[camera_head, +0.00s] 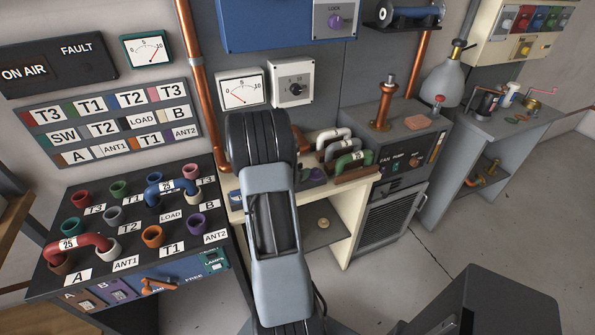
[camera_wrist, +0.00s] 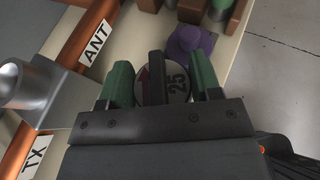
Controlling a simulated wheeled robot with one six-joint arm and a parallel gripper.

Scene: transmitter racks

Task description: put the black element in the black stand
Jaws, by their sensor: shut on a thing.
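My gripper (camera_wrist: 161,84) is shut on the black element (camera_wrist: 157,72), its two green finger pads on either side of it. The element has a black bar across a round pale face marked 25, with a dark red mark beside the bar. In the wrist view it is over or close to the bench, beside a silver cylindrical fitting (camera_wrist: 28,88); I cannot tell its height or whether it touches anything below. In the head view my arm hides the gripper and the element. I cannot make out the black stand in either view.
A purple piece (camera_wrist: 190,45) lies on the pale bench just beyond the gripper. Copper pipes labelled ANT (camera_wrist: 92,38) and TX run at the left. In the head view, a brown rack of U-links (camera_head: 350,168) stands right of my arm, and a patch panel (camera_head: 130,225) stands left.

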